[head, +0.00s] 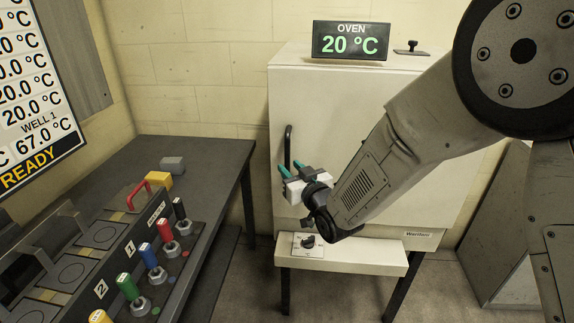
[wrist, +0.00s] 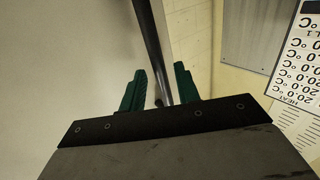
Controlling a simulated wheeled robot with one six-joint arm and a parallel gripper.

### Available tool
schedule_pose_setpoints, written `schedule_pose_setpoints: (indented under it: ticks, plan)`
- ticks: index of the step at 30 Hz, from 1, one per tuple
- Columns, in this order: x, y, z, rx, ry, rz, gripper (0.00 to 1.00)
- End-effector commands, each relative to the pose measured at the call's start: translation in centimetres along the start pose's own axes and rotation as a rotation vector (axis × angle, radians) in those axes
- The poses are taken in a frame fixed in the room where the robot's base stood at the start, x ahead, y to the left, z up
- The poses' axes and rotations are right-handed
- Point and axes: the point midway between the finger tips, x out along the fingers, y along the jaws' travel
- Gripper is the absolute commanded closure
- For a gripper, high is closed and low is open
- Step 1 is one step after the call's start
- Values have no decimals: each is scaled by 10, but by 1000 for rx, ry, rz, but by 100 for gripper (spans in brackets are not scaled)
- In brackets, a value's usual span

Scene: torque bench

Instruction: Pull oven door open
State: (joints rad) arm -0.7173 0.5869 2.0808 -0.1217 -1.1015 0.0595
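The oven (head: 345,120) is a large cream-white cabinet, and its front door (head: 318,115) looks shut. A dark vertical bar handle (head: 288,147) stands on the door's left side. In the wrist view the handle (wrist: 152,45) runs down from the top edge to between my green fingers. My gripper (head: 292,168) is at the handle's lower part, and its fingers (wrist: 159,82) are open, one on each side of the bar. Gaps show between bar and fingers, so it is not gripped. The handle's lower end is partly hidden by my gripper.
A display (head: 350,41) reading OVEN 20 °C sits on top of the oven. A dark bench (head: 200,150) with colored controls stands to the left, with a floor gap between.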

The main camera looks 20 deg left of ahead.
Motion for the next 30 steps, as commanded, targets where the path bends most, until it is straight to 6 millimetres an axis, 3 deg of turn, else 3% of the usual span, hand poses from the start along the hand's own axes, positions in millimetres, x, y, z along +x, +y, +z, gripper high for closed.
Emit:
schedule_pose_setpoints:
  ticks: [6, 16, 19, 20, 26, 30]
  plan:
    - [25, 0, 0, 0, 0, 1, 68]
    - [29, 0, 0, 0, -2, 1, 68]
    - [29, 0, 0, 0, -2, 1, 96]
    - [29, 0, 0, 0, -2, 1, 100]
    - [28, -1, 0, 0, -2, -3, 100]
    - [21, -16, -1, 0, -1, -36, 100]
